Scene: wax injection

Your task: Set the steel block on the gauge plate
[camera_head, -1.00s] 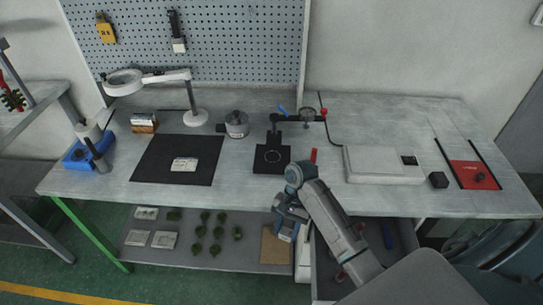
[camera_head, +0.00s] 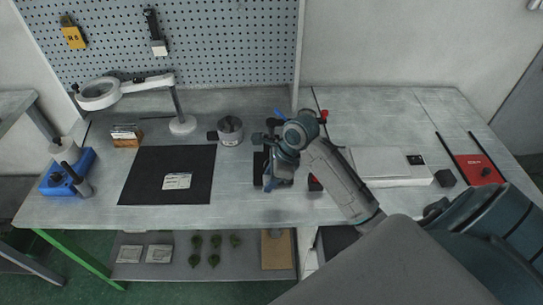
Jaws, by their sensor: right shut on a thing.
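My right gripper (camera_head: 274,182) is over the dial-gauge stand in the middle of the bench, pointing down. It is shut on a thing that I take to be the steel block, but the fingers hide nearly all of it. The black gauge plate (camera_head: 258,172) shows only as a dark strip on the left of the gripper. My gripper and wrist cover the rest of the plate and most of the gauge stand. I cannot tell whether the held thing touches the plate. My left gripper is not in view.
Left of the plate lie a black mat (camera_head: 140,185) with a pale labelled piece (camera_head: 177,181) and a round metal pot (camera_head: 230,130). A magnifier lamp (camera_head: 183,124) stands behind. A white box (camera_head: 392,167) and a dark cube (camera_head: 445,178) are on the right.

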